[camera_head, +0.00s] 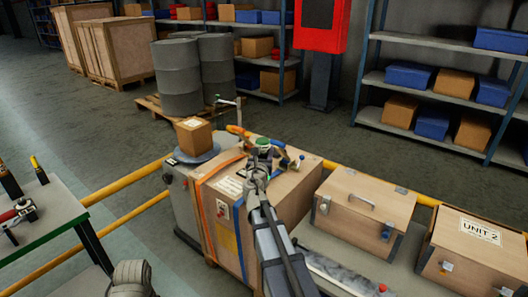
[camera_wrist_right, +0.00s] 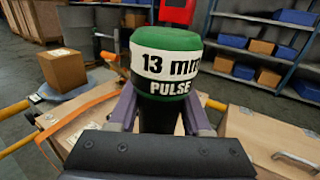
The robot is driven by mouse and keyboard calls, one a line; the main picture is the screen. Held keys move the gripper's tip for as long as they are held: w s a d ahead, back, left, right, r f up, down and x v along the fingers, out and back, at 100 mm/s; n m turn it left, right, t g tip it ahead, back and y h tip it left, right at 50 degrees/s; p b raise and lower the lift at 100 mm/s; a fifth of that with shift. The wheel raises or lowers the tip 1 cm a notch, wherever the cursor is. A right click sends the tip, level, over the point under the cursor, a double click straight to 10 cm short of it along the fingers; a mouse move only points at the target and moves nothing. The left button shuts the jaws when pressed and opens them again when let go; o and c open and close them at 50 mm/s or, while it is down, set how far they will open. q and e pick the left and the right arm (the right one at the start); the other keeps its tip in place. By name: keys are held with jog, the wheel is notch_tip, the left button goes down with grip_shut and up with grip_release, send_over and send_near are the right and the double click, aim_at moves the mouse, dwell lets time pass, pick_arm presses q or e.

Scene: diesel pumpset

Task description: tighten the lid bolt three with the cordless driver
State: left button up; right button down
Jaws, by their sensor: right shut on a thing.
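My right gripper (camera_head: 258,172) is shut on the cordless driver (camera_head: 264,146), above the top of a strapped wooden crate. In the right wrist view the driver (camera_wrist_right: 167,52) has a green cap and a white band reading "13 mm PULSE". It stands upright between the fingers of the right gripper (camera_wrist_right: 165,110). The wooden crate (camera_head: 285,205) has an orange strap, a blue strap and labels. Lid bolt three cannot be made out, and the driver's lower end is hidden. My left gripper is not in view; only a grey part of my left arm shows at bottom left.
A cardboard box (camera_head: 194,136) sits left of the crate. Two latched wooden boxes, one (camera_head: 365,212) plain and one (camera_head: 475,250) marked "UNIT 2", stand right. Yellow rails (camera_head: 125,183) run alongside. A green-edged table (camera_head: 45,215) with tools is left. Shelves and drums (camera_head: 178,80) stand behind.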

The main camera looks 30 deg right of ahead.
jog(key=shift+f+b, duration=2.2)
jog(key=shift+f, duration=0.15)
jog(key=shift+f+b, duration=0.45)
dwell(1.2)
jog(key=shift+r, duration=0.15)
dwell(0.7)
